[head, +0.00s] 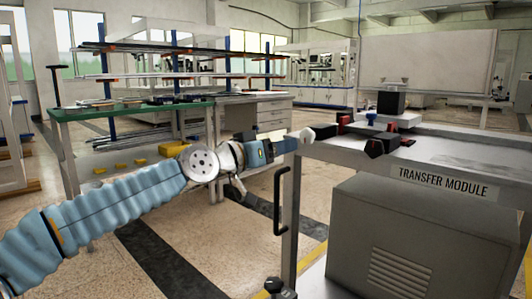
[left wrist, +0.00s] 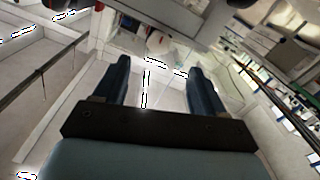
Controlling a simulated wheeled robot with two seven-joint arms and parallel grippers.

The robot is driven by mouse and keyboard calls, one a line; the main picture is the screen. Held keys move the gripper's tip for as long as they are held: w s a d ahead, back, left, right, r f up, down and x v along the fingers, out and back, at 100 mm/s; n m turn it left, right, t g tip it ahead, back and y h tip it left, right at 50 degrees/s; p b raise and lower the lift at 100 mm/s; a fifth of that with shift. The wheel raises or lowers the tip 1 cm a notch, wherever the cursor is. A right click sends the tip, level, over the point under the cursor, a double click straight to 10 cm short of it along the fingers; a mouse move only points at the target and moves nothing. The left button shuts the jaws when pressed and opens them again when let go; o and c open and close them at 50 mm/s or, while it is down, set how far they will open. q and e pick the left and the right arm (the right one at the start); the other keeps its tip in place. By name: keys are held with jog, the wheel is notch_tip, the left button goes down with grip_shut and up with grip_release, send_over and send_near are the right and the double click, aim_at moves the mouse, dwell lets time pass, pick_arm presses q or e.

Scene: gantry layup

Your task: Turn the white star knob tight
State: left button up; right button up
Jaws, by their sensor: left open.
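The white star knob (head: 307,134) shows as a small pale shape at the left edge of the transfer module's top (head: 440,160). My left gripper (head: 298,143) reaches it from the left, with its fingertips close beside it. In the left wrist view, the two dark fingers (left wrist: 158,64) are spread apart with nothing between them. A rounded white part, apparently the knob (left wrist: 158,42), lies just beyond the fingertips, roughly centred. Whether a finger touches it, I cannot tell. My right gripper is not in view.
A fixture with red and black blocks (head: 375,137) and a dark block (head: 391,103) stand on the module top, right of the knob. A black handle (head: 281,200) is on the module's left side below my gripper. A green-topped bench (head: 130,110) stands behind my arm.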

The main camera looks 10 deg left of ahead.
pick_arm(q)
jog(key=shift+v, duration=1.5)
